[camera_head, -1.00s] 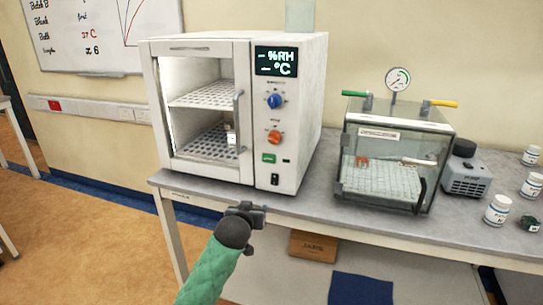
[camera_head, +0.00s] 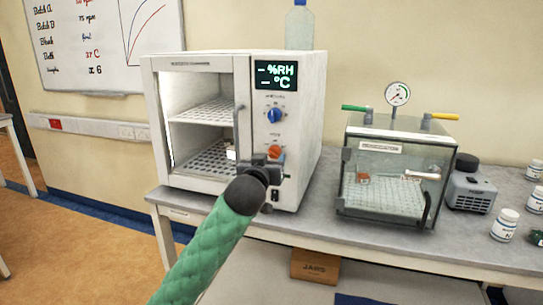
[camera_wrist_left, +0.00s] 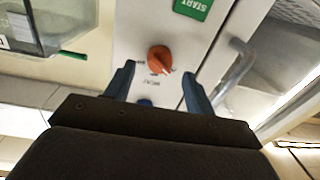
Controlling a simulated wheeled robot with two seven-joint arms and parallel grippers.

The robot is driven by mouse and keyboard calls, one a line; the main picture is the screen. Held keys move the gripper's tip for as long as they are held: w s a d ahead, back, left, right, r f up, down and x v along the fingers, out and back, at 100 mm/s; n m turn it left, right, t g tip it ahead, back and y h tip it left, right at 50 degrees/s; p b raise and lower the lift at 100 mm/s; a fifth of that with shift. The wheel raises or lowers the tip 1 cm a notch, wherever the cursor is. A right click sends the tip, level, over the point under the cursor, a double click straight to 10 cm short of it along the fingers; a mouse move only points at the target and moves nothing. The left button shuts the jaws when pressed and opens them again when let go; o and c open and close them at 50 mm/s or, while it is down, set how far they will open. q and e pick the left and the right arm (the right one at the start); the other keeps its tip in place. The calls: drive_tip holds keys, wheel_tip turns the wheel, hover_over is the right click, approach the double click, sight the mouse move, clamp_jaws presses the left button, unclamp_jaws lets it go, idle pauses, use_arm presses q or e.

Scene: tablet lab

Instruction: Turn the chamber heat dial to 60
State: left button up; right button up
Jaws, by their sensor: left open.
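The chamber (camera_head: 205,62) is a white cabinet with an open-looking front and a control panel at its right. Its orange dial (camera_head: 274,152) sits low on that panel, below a blue dial (camera_head: 274,115). My left gripper (camera_head: 266,166) is in front of the panel just below the orange dial and hides part of it. In the left wrist view, the orange dial (camera_wrist_left: 159,59) shows between and beyond the two open fingers (camera_wrist_left: 160,82), apparently untouched. Its pale pointer mark and small label are too small to read surely. My right gripper is not in view.
The display (camera_head: 276,75) shows dashes with %RH and °C. The door handle (camera_wrist_left: 236,62) stands close beside the fingers. A green START button (camera_wrist_left: 193,7) is on the panel. A glass box with a gauge (camera_head: 395,180) stands to the right on the bench.

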sight(274, 153)
use_arm(q)
drive_tip(key=shift+x, duration=1.5)
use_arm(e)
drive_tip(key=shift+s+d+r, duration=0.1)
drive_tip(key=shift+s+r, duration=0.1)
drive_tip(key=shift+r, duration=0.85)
use_arm(q)
drive_tip(key=c, duration=1)
drive_tip(key=shift+o, duration=0.3)
drive_tip(key=shift+p, duration=0.3)
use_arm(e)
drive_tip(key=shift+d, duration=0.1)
